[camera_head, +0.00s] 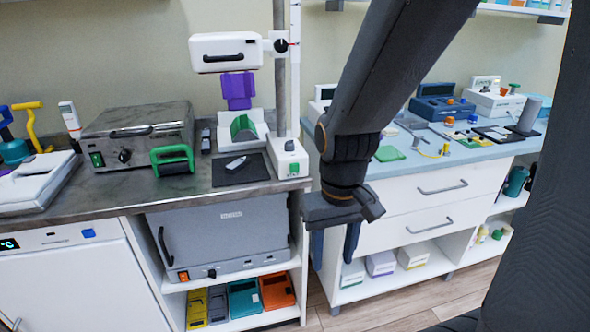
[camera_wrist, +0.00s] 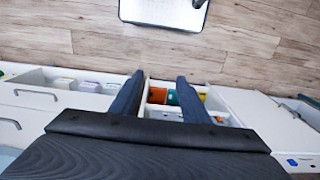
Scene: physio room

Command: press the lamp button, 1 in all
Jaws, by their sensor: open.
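The white lamp head (camera_head: 215,46) hangs on an upright pole (camera_head: 280,85) above the dark counter in the head view. A white base box (camera_head: 287,157) stands near the counter's right end, with a green button (camera_head: 294,168) on its front; this looks like the lamp button. My gripper (camera_head: 334,250) points down, to the right of and below that button, apart from it and in front of the gap between the counters. In the wrist view my gripper (camera_wrist: 160,80) shows two spread fingers with nothing between them. The lamp and button are not visible in the wrist view.
A grey metal case (camera_head: 140,135) with another green switch and a green handle (camera_head: 172,160) stand left on the counter. A grey oven-like box (camera_head: 222,240) sits below. White drawers (camera_head: 425,205) are to the right. The wood floor (camera_wrist: 240,50) has free room.

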